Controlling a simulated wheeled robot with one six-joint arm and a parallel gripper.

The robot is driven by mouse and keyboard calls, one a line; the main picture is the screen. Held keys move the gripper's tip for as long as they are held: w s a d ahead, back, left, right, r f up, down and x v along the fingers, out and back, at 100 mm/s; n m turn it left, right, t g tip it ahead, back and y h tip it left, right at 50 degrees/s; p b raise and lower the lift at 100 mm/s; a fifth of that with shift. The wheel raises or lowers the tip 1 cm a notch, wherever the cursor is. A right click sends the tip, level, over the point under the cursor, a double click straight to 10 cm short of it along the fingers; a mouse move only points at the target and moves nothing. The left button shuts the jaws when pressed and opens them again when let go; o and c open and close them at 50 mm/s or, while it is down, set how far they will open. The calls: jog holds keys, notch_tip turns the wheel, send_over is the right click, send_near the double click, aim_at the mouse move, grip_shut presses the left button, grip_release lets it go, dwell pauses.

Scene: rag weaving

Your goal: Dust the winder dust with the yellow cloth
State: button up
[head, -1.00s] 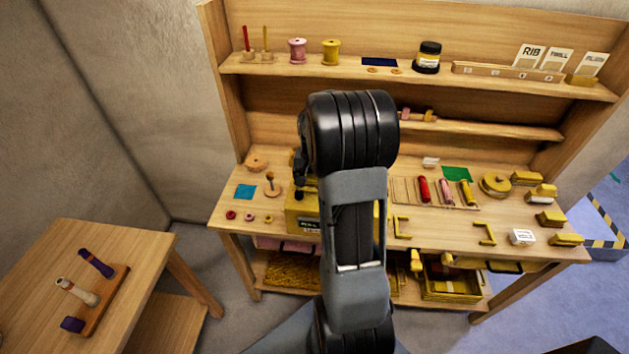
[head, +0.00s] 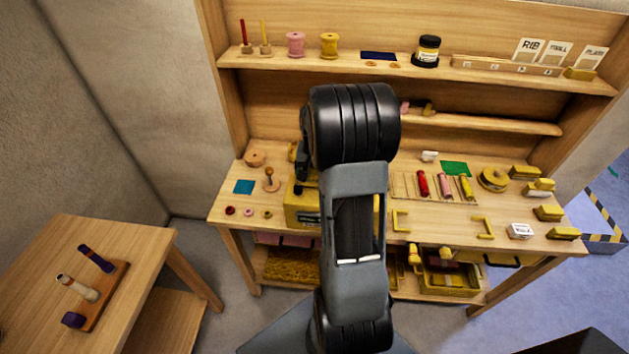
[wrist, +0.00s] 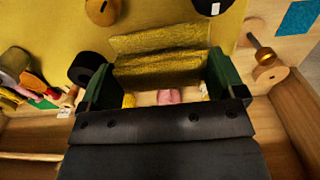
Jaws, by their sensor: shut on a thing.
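The yellow winder (head: 300,212) stands on the bench, left of centre and partly behind my arm. Its broad yellow face fills the upper part of the wrist view (wrist: 60,42). My gripper (wrist: 160,62) is shut on the yellow cloth (wrist: 160,68), which shows as a folded, rough-textured strip between the green fingers. The cloth is right over the winder's yellow face; I cannot tell whether it touches. I cannot make out any dust. In the head view my arm hides most of the gripper and the cloth.
A blue square (head: 243,187) and a wooden spindle (head: 270,181) are left of the winder. Red, pink and yellow bobbins (head: 445,186) lie on the bench to the right. A shelf (head: 430,75) runs above. A side table (head: 140,262) stands at left.

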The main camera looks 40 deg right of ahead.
jog(key=shift+s+d, duration=0.35)
jog(key=shift+s, duration=0.05)
jog(key=shift+w+a, duration=0.15)
jog(key=shift+w+a, duration=1.15)
jog(key=shift+s+d, duration=0.1)
jog(key=shift+s, duration=0.05)
jog(key=shift+s+d, duration=1.1)
jog(key=shift+d, duration=0.1)
